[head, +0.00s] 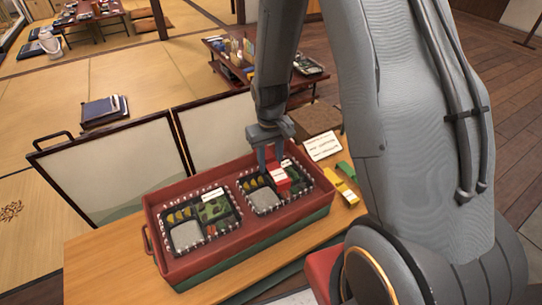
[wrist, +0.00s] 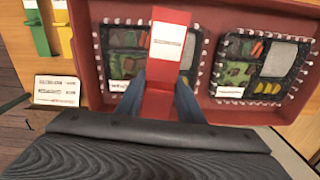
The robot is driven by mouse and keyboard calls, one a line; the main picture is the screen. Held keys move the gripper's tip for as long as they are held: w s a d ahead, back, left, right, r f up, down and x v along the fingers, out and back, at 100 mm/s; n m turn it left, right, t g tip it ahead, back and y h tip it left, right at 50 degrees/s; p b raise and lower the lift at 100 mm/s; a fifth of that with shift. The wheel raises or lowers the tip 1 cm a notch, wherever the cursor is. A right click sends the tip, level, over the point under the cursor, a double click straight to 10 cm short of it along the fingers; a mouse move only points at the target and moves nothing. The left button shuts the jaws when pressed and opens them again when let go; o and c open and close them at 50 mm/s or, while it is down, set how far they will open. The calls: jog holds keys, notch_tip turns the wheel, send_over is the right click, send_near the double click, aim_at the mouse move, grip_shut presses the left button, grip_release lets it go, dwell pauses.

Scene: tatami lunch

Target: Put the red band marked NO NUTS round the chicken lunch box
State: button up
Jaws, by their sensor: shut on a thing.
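Two black lunch boxes lie side by side in a red tray (head: 160,250). The left box (head: 186,237) in the head view holds rice, yellow pieces and greens; it is the right box (wrist: 270,88) in the wrist view. My gripper (head: 268,166) is over the other box (head: 262,201), shut on the red band (head: 279,177), which carries a white label. In the wrist view the band (wrist: 168,18) lies across the middle of that box (wrist: 122,68) and hides part of it. I cannot tell whether it touches the box. The box labels are too small to read.
A yellow band (head: 341,188) and a green band (head: 347,171) lie on the wooden table right of the tray, near a white printed card (head: 323,146). A low folding screen (head: 110,172) stands behind the tray. A brown box (head: 315,119) stands behind the card.

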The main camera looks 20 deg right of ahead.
aim_at(270, 184)
jog(key=p, duration=0.3)
jog(key=shift+w+f+n+p, duration=0.2)
jog(key=shift+f+n+p, duration=0.1)
jog(key=shift+f+p, duration=0.1)
jog(key=shift+w+f+b, duration=0.15)
jog(key=shift+f+b, duration=1.15)
jog(key=shift+f, duration=2.8)
